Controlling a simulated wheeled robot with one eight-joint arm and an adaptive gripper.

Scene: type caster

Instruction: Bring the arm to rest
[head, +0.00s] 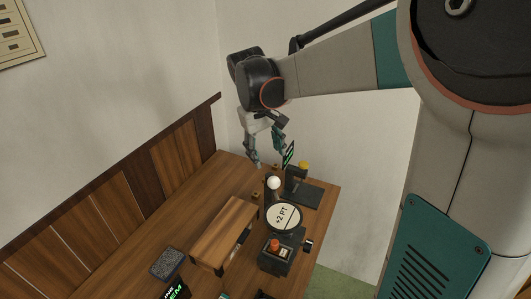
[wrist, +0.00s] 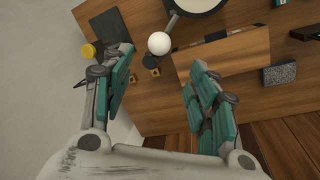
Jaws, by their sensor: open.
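My gripper (head: 267,160) hangs from my raised arm above the far end of the wooden table (head: 137,243). In the wrist view my gripper (wrist: 158,95) has its two teal-padded fingers wide apart, with nothing between them. The gripper is apart from the objects below it. A white ball (head: 273,183) is on a dark stand beneath it; the ball (wrist: 159,43) is beyond the fingertips in the wrist view.
A wooden box-like riser (head: 224,232), a round "+2 PT" dial (head: 283,217) and a dark device with an orange knob (head: 275,246) stand on the table. A dark stand with a yellow top (head: 303,166) is near the gripper. Walls border the table's back.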

